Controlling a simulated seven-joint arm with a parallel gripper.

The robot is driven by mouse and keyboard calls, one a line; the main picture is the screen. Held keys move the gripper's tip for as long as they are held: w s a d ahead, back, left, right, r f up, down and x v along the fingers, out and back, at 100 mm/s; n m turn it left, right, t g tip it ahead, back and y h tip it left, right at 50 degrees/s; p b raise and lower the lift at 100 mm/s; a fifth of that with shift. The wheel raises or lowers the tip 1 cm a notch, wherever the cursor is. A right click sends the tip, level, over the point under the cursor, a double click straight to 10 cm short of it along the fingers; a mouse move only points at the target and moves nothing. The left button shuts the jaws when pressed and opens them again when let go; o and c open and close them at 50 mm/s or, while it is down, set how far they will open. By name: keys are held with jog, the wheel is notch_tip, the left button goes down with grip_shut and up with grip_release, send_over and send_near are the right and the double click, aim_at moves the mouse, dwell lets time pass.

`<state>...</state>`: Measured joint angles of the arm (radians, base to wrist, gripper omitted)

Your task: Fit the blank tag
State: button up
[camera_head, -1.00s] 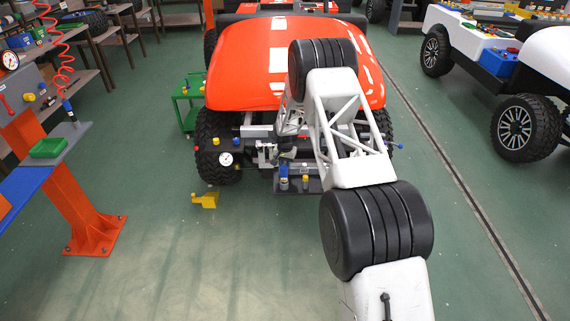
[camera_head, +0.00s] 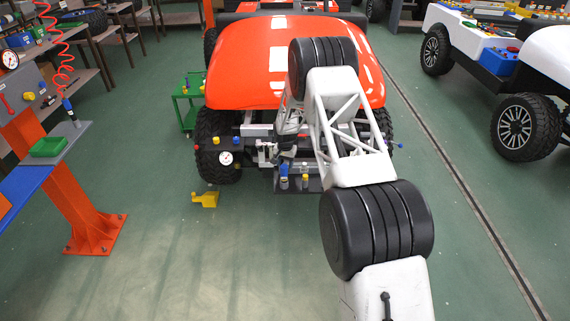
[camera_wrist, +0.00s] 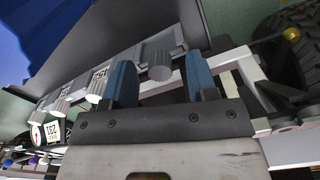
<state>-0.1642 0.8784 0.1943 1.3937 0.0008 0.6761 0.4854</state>
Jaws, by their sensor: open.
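My gripper (camera_wrist: 160,80) is open in the wrist view, with its two blue fingertips apart. A grey cylindrical knob (camera_wrist: 160,65) shows between the fingertips, on a grey rail; I cannot tell whether they touch it. A white tag marked 152 (camera_wrist: 98,84) sits left of the left fingertip. Another tag marked 231 (camera_wrist: 51,131) is farther left. I cannot make out a blank tag. In the head view, the end of my arm is at the front of the orange-bodied cart (camera_head: 290,65), and the gripper is hard to make out there.
Yellow and blue knobs and a round gauge (camera_head: 226,158) are on the cart's front. A yellow piece (camera_head: 206,200) lies on the floor. A green stand (camera_head: 188,103) is left of the cart. An orange-legged bench (camera_head: 75,195) stands at left.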

jog(key=shift+r, duration=3.75)
jog(key=shift+r, duration=0.1)
jog(key=shift+r, duration=0.2)
jog(key=s+d+r, duration=0.3)
jog(key=s+r, duration=0.3)
jog(key=r, duration=0.4)
jog(key=s+d+r+n+t, duration=0.1)
jog(key=s+d+r, duration=0.2)
jog(key=s+r, duration=0.55)
jog(key=s+d+r, duration=0.2)
jog(key=s+r, duration=0.2)
jog(key=r, duration=0.8)
jog(key=s+d+r+n, duration=0.1)
jog(key=s+d+r, duration=0.1)
jog(key=s+r, duration=0.55)
jog(key=s+d+r, duration=0.3)
jog(key=s+r, duration=0.1)
jog(key=s, duration=0.7)
jog(key=s+d, duration=0.2)
jog(key=s, duration=1.4)
jog(key=s+d+r+n+t, duration=0.1)
jog(key=s+d, duration=0.1)
jog(key=s, duration=1.5)
jog(key=shift+r+t, duration=0.2)
jog(key=shift+t, duration=0.1)
